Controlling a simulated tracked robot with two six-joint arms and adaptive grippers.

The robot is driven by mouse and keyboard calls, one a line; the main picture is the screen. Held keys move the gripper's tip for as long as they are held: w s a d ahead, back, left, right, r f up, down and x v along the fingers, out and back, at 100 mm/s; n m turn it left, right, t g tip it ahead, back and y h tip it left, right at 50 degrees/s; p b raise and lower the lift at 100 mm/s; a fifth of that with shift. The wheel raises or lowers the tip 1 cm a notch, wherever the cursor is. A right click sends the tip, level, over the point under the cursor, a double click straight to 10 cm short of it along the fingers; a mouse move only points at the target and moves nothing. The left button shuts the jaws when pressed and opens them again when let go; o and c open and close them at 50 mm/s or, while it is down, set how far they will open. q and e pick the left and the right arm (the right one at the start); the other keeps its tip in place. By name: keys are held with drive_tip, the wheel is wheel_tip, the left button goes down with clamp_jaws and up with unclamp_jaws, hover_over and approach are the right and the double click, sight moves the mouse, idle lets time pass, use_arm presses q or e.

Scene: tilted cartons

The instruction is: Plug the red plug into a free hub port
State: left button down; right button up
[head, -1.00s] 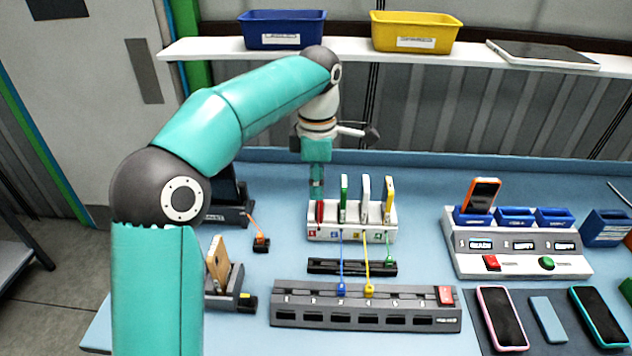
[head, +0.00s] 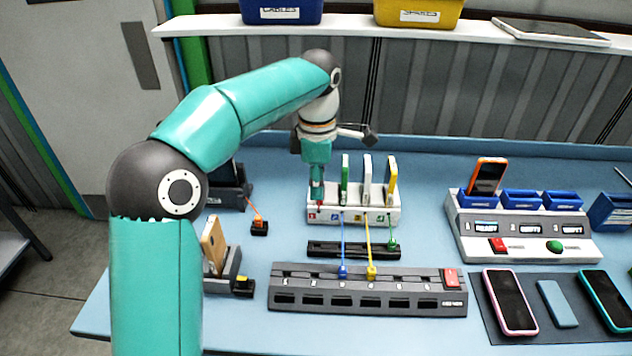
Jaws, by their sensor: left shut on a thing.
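My left gripper (head: 317,190) points down at the left end of the white rack (head: 395,215), above the red label. It is shut on a small red piece, which I take for the red plug (head: 320,204); the fingers hide most of it, and I cannot tell whether it still touches the rack. The dark grey hub (head: 300,308) lies in front with a row of ports. A blue plug (head: 343,271) and a yellow plug (head: 371,271) stand in its middle ports; the ports at both sides look empty. My right gripper is not in view.
Green, white and yellow upright pieces stand in the rack. A black strip (head: 330,249) with a green plug (head: 392,244) lies between rack and hub. An orange plug (head: 258,222) and a phone stand (head: 226,275) are left. A charging station (head: 525,242) and phones are right.

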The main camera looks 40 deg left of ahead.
use_arm(q)
wheel_tip(320, 180, down, 8)
drive_tip(key=b, duration=0.5)
idle(0.5)
drive_tip(key=shift+s+r, duration=0.1)
drive_tip(key=s+d+b, duration=0.5)
drive_tip(key=s, duration=0.3)
drive_tip(key=shift+b, duration=0.3)
idle(0.9)
idle(0.4)
drive_tip(key=b, duration=0.4)
hover_over(314, 278)
drive_tip(key=shift+f, duration=2.5)
drive_tip(key=shift+f, duration=0.7)
